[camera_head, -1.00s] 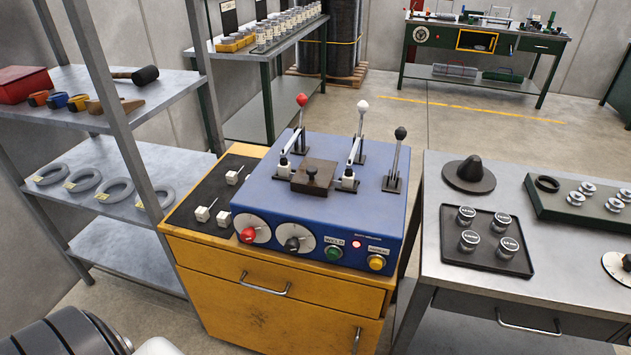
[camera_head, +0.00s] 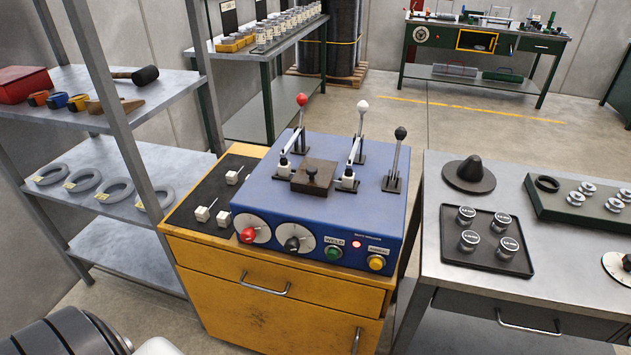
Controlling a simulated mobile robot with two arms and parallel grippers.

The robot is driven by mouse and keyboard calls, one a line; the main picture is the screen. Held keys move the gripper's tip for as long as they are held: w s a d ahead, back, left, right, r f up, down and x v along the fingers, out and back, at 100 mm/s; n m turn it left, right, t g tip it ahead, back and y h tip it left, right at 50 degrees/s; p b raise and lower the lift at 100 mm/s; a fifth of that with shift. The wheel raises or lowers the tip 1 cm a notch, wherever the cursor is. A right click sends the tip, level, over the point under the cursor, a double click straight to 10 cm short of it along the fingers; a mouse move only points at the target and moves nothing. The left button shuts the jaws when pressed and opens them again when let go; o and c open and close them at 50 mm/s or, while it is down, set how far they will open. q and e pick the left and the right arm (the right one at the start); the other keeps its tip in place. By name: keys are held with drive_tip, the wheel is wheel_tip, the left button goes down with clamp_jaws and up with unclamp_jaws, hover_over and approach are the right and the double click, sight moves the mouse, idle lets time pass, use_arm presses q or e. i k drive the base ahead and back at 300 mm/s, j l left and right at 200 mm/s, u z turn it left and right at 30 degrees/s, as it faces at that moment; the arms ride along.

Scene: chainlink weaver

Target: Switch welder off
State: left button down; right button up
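The blue welder (camera_head: 262,199) sits on a yellow cabinet (camera_head: 255,299) in the middle of the head view. Its front has a dial with a red knob (camera_head: 248,235), a dial with a black knob (camera_head: 292,244), a green button (camera_head: 333,252) under a WELD label, a small red lamp (camera_head: 356,244) that looks lit, and a yellow button (camera_head: 376,262). Levers with a red ball (camera_head: 302,100), a white ball (camera_head: 362,106) and a black ball (camera_head: 400,133) stand upright on top. Neither of my grippers shows.
A metal shelf with grey rings (camera_head: 84,180) stands left. A steel table (camera_head: 467,307) stands right, holding a black tray (camera_head: 490,262) of round weights and a dark cone (camera_head: 469,174). A narrow gap separates table and cabinet. Open floor (camera_head: 440,125) lies behind.

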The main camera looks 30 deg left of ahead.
sight(247, 235)
drive_tip(key=u, duration=1.45)
